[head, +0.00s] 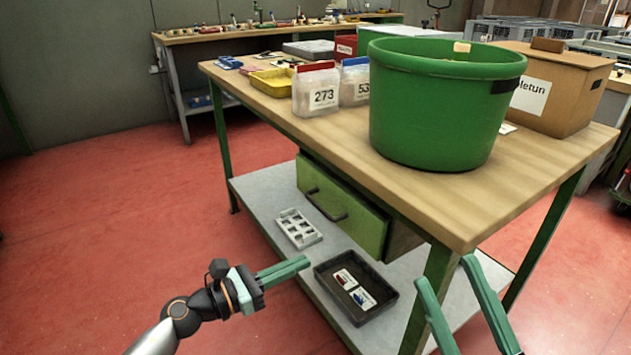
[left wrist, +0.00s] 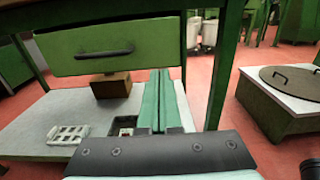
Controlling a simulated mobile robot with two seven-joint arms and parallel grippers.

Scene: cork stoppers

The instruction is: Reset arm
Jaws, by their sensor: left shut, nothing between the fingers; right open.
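My left gripper (head: 303,265) is shut and empty, with its green fingers together. In the head view it is in front of the workbench's lower shelf, left of the black tray. Its fingers also show in the left wrist view (left wrist: 162,78), below the level of the green drawer. My right gripper (head: 440,272) is open at the lower right of the head view, with its two green fingers apart and nothing seen between them. It is near the front corner leg of the workbench (head: 440,210). Its wrist is out of view.
A green bucket (head: 440,115) stands on the workbench beside a cardboard box (head: 565,105) and labelled bags (head: 317,90). On the lower shelf are a black tray (head: 385,312) and a grey holder (head: 297,228). A green drawer (head: 340,200) hangs above. Red floor at left is clear.

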